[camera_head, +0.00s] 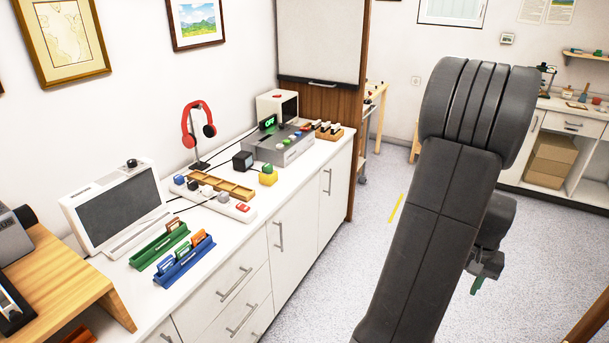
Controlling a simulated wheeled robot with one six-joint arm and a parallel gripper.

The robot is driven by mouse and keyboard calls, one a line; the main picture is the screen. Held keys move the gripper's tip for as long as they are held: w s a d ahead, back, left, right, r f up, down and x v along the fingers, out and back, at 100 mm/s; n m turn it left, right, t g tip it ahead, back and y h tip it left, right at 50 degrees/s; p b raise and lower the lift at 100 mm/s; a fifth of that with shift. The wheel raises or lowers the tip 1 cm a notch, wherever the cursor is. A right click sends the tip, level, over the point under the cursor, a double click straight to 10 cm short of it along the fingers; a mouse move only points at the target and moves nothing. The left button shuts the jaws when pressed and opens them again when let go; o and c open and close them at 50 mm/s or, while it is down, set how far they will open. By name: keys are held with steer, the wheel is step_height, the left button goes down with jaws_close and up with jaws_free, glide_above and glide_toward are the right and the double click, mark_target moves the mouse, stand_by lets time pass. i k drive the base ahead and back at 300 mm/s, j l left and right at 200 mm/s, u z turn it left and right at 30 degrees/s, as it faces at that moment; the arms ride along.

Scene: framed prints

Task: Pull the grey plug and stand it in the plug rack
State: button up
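A white power strip (233,209) lies on the white counter with several plugs along it. A light grey plug (222,197) seems to sit in it near the red switch; another pale plug is beside it, and the two are too small to tell apart surely. My gripper (484,275) hangs over the floor at the right, far from the counter and partly hidden behind my arm. Something green shows at its tip; I cannot tell whether it is a finger or a held thing.
Green (152,252) and blue (179,269) card holders stand in front of the strip. The floor is open.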

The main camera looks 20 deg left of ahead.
mark_target(223, 196)
steer(key=i+u, duration=0.35)
steer(key=i+l+u, duration=0.2)
steer(key=i+u, duration=0.15)
steer(key=i+l+u, duration=0.2)
steer(key=u, duration=0.15)
steer(key=i+u, duration=0.25)
steer(key=u, duration=0.25)
steer(key=i+l+u, duration=0.15)
steer(key=u, duration=0.35)
steer(key=i+l+u, duration=0.2)
steer(key=u, duration=0.3)
steer(key=i+l+u, duration=0.2)
steer(key=u, duration=0.3)
steer(key=l, duration=0.1)
